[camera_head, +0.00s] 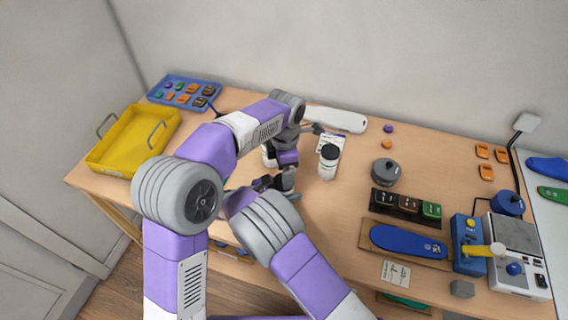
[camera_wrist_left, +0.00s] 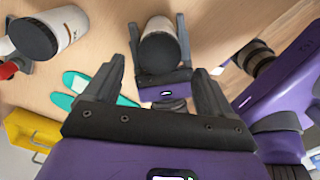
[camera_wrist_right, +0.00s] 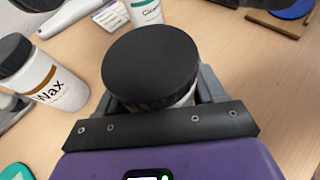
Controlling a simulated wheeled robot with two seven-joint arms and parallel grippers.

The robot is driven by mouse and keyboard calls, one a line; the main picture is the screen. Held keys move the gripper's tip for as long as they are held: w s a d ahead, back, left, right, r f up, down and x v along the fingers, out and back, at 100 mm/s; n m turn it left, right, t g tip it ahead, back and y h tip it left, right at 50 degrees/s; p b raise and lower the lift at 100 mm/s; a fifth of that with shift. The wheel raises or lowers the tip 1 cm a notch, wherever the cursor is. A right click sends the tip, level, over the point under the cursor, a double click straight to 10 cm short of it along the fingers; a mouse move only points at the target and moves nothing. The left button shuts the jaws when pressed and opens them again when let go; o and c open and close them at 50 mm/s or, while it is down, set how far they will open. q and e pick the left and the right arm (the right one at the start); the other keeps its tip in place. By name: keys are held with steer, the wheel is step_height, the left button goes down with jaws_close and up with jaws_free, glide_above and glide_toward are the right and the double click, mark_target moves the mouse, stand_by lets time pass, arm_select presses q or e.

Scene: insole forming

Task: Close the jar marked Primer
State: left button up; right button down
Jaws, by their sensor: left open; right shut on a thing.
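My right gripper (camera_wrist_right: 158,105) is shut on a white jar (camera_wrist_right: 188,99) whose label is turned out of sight. A black lid (camera_wrist_right: 150,62) sits on top of this jar; I cannot tell how tightly. In the left wrist view, the lid (camera_wrist_left: 159,52) lies ahead of my left gripper (camera_wrist_left: 163,92), whose fingers are open and apart from it. In the head view, my left gripper (camera_head: 287,160) hangs above my right gripper (camera_head: 268,184), and the held jar is mostly hidden.
A Wax jar (camera_wrist_right: 44,84) stands beside the held jar, and a second white jar (camera_head: 327,168) stands to the right. A yellow tray (camera_head: 112,165) is at the left. A dark rack (camera_head: 405,204) and a blue insole (camera_head: 408,241) are at the right.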

arm_select(q)
steer(key=m, duration=0.3)
steer(key=shift+s+d, duration=0.1)
steer(key=shift+d, duration=0.25)
steer(key=m, duration=0.4)
steer(key=shift+s+d+r+m, duration=0.15)
steer(key=shift+d+m, duration=0.15)
steer(key=shift+d, duration=0.1)
steer(key=m, duration=0.6)
steer(key=shift+d+r, duration=0.3)
steer(key=shift+r, duration=0.05)
steer(key=m, duration=0.4)
steer(key=shift+a+r, duration=0.15)
steer(key=shift+r, duration=0.1)
steer(key=m, duration=0.4)
steer(key=shift+a+r, duration=0.25)
steer(key=shift+r, duration=0.05)
steer(key=m, duration=0.2)
steer(key=a+r+m, duration=0.1)
steer(key=m, duration=0.4)
steer(key=shift+w+a+r, duration=0.2)
steer(key=shift+w, duration=0.1)
steer(key=shift+f, duration=0.15)
steer(key=shift+f, duration=3.9)
